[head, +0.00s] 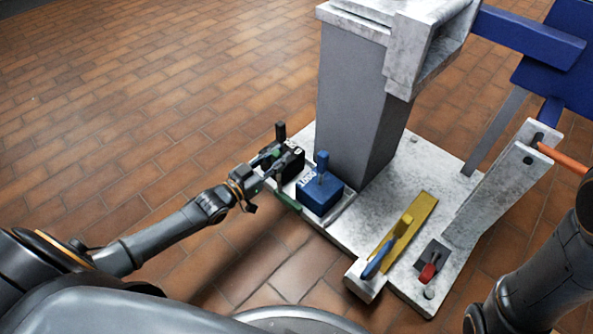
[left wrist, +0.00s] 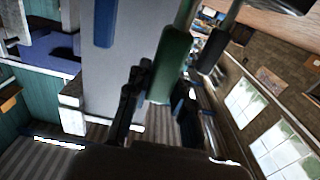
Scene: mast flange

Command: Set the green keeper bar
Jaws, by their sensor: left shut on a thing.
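The green keeper bar (head: 288,201) shows as a short green strip at the front left edge of the plate, beside the blue block. My left gripper (head: 277,167) is shut on it, and the fingers cover part of the bar. In the left wrist view the green bar (left wrist: 172,65) stands large between the dark fingers of my left gripper (left wrist: 158,105). Whether the bar touches the plate or the blocks, I cannot tell. My right gripper is out of view; only part of my right arm shows at the lower right.
A black block and a blue block (head: 318,198) marked 1000, with upright handles, sit by the grey column (head: 358,110). A yellow bar (head: 415,225) and a red-handled part (head: 429,270) are on the pale plate (head: 440,180). The brick floor at left is clear.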

